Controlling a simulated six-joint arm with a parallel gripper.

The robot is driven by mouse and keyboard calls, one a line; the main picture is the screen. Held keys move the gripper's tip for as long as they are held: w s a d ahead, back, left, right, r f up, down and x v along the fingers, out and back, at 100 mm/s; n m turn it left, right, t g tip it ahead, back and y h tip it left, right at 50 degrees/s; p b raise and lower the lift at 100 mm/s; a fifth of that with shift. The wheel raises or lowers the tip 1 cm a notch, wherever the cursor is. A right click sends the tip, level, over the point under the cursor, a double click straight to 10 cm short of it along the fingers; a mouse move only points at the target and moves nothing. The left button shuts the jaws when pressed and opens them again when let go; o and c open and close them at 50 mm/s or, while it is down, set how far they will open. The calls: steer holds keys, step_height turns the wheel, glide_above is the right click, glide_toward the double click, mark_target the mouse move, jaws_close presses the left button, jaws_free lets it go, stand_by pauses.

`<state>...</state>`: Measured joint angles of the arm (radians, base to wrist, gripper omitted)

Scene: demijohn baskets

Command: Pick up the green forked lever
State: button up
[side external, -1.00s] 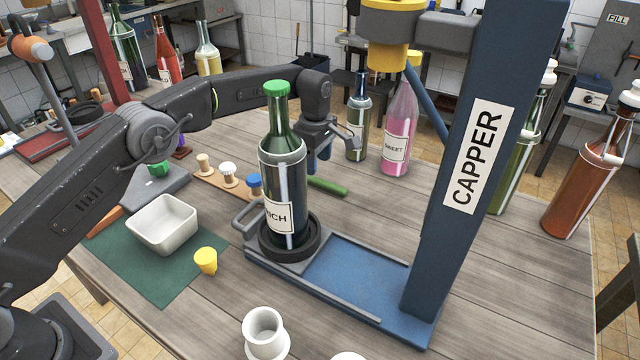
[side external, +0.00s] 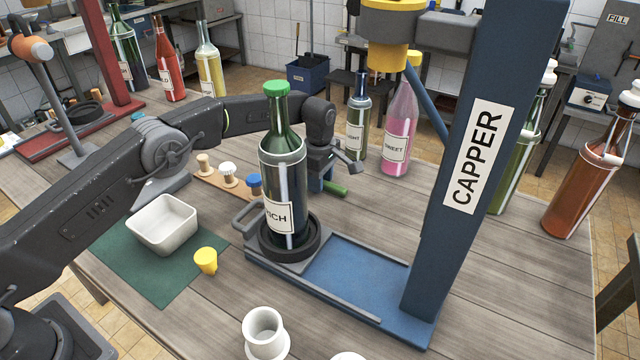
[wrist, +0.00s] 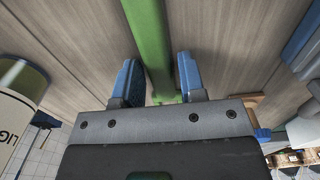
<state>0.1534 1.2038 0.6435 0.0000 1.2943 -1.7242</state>
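The green forked lever (side external: 336,188) lies on the wooden table behind the RICH bottle. Only its near end shows clearly in the side view; my gripper and the bottle cover the rest. In the wrist view the lever (wrist: 148,30) is a green bar running between my two blue fingers, and its fork cannot be made out. My gripper (side external: 320,180) is low over the table at the lever. Its fingers (wrist: 158,72) are open, one on each side of the bar, with a small gap visible beside it.
The RICH bottle (side external: 283,180) stands upright in the blue capper base (side external: 350,277), in front of my gripper. The LIGHT bottle (side external: 357,128) and pink SWEET bottle (side external: 399,125) stand behind. A wooden rack with stoppers (side external: 228,181) lies to the left.

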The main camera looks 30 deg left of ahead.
jaws_close()
steer(key=shift+r, duration=0.15)
steer(key=shift+r, duration=0.55)
steer(key=r, duration=0.3)
steer(key=shift+a+r, duration=0.1)
steer(key=shift+a, duration=0.1)
steer(key=s+a+r, duration=0.3)
steer(key=a+r, duration=0.3)
steer(key=a, duration=0.4)
steer(key=shift+s+a+r, duration=0.25)
steer(key=shift+s+a, duration=0.05)
steer(key=shift+a, duration=0.05)
